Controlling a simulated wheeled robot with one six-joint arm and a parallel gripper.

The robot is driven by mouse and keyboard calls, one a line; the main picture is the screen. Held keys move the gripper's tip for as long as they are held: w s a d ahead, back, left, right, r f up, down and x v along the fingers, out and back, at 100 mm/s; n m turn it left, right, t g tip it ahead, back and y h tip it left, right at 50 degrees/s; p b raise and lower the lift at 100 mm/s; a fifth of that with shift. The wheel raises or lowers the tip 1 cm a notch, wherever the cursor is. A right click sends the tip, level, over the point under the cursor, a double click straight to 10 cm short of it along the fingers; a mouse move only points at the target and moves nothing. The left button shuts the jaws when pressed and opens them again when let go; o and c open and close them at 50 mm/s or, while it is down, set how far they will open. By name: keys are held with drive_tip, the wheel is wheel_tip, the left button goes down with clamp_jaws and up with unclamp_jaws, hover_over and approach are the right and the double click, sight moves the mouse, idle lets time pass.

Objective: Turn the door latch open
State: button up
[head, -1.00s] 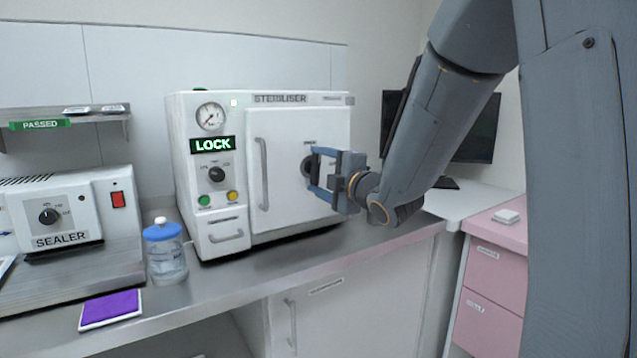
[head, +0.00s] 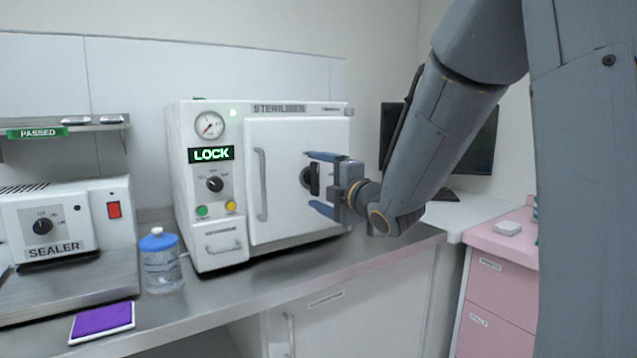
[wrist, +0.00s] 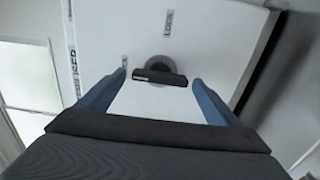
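The steriliser (head: 210,240) stands on the steel counter, its white door (head: 285,205) shut. Its display (head: 211,154) reads LOCK. The door latch (head: 314,178) is a black bar on a grey round base, on the right part of the door. In the head view the bar stands upright. In the wrist view the latch (wrist: 160,76) lies between the two blue fingers, a little beyond their tips, with a gap on each side. My gripper (head: 318,181) is open and empty in front of the latch. Labels show beside the latch, one reading LOCK (wrist: 168,20).
A vertical door handle (head: 262,185) is left of the latch. A blue-lidded bottle (head: 161,262), a purple pad (head: 102,322) and a sealer (head: 70,230) are further left on the counter. A dark monitor (head: 470,140) stands behind my arm. A pink drawer unit (head: 495,285) is at right.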

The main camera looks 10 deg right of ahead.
drive_tip(key=shift+s, duration=0.1)
drive_tip(key=v, duration=0.7)
drive_tip(key=shift+s, duration=0.25)
drive_tip(key=shift+d, duration=0.1)
drive_tip(key=s+d+f+m+g+h+p, duration=0.2)
drive_tip(key=s+f+m+g+h, duration=0.15)
drive_tip(key=f+m, duration=0.3)
drive_tip(key=s+d+f+m+g+h+p, duration=0.1)
drive_tip(key=s+f+m+g+h+p, duration=0.2)
drive_tip(key=f+m, duration=0.35)
drive_tip(key=s+a+f+m+g+p, duration=0.1)
drive_tip(key=s+f+m+g, duration=0.1)
drive_tip(key=s, duration=0.5)
drive_tip(key=s+a+f+m+g, duration=0.2)
drive_tip(key=s+f+m+g, duration=0.1)
drive_tip(key=s, duration=0.4)
drive_tip(key=s+a+f+m+g+p, duration=0.1)
drive_tip(key=s+a+f+m+g, duration=0.1)
drive_tip(key=s+m+g, duration=0.2)
drive_tip(key=s+g+y, duration=0.1)
drive_tip(key=s, duration=0.2)
drive_tip(key=shift+s+f+g+p, duration=0.35)
drive_tip(key=shift+s+f, duration=0.05)
